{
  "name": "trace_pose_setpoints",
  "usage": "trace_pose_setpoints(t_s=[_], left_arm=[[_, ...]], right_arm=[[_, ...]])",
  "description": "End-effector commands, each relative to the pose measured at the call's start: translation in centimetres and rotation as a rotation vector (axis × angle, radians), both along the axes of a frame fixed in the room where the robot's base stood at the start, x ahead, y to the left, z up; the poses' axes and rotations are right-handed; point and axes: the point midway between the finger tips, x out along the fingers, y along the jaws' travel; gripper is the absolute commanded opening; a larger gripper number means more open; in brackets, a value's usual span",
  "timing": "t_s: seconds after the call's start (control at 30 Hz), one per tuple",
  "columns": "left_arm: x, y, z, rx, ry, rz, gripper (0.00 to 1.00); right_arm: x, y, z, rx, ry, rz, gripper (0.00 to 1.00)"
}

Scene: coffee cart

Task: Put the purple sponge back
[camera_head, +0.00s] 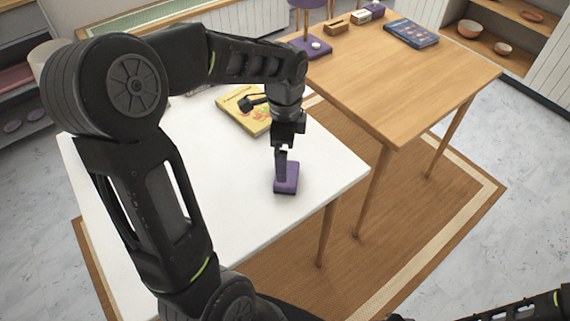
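The purple sponge (287,185) is a small dark purple block on the white table (235,215), near its right edge. My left gripper (281,166) points straight down at the sponge, with its fingertip in front of or against the sponge's back part. Only one narrow finger shows clearly, so I cannot tell whether it is open or shut, or whether it touches the sponge. My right arm shows only at the lower right corner, and its gripper is out of view.
A yellow book (240,108) lies behind my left wrist on the white table. Shelves with bowls (470,29) stand at the back right.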

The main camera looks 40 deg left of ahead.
Motion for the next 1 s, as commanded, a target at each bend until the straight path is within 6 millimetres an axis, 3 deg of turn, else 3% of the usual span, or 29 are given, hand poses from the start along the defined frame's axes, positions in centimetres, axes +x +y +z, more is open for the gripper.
trace_pose_setpoints(t_s=[0.1, 0.3, 1.0], left_arm=[[0.1, 0.0, 2.4, 0.0, -0.004, 0.0, 1.0], [0.0, 0.0, 4.1, -0.001, 0.0, 0.0, 1.0], [0.0, -0.1, 4.2, -0.002, -0.001, 0.002, 1.0]], right_arm=[[0.0, 0.0, 0.2, 0.0, 0.0, 0.0, 0.36], [0.0, 0.0, 0.2, 0.0, 0.0, 0.0, 0.36], [0.0, 0.0, 0.2, 0.0, 0.0, 0.0, 0.36]])
